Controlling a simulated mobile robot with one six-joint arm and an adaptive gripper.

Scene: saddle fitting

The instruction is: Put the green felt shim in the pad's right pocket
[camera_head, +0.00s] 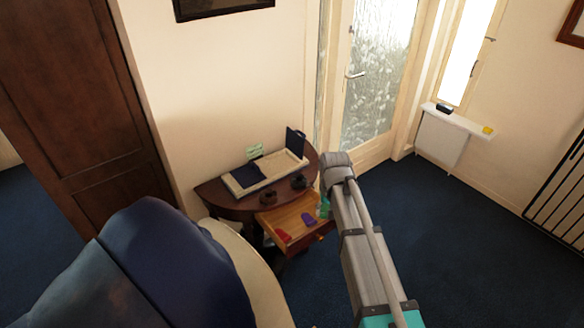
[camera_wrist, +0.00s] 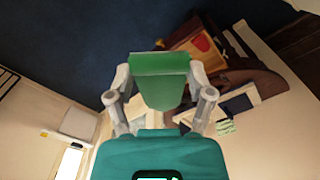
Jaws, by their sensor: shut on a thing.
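In the wrist view my gripper (camera_wrist: 160,72) is shut on the green felt shim (camera_wrist: 158,92), a flat piece with a broad top and a tapering lower part. It is held between the two fingers, clear of any surface. In the head view a small green patch (camera_head: 323,208) shows beside my arm at the drawer's right end; I cannot tell whether it is the shim or my gripper. The pale pad (camera_head: 273,170) lies on the half-round table, with a dark blue flap at its left and another standing at its right. Its pockets are too small to make out.
The dark table (camera_head: 213,196) has an open drawer (camera_head: 268,220) holding a red piece (camera_head: 284,236) and a purple piece (camera_head: 308,219). Two small dark objects (camera_head: 298,182) sit before the pad. A large dark blue form fills the lower left.

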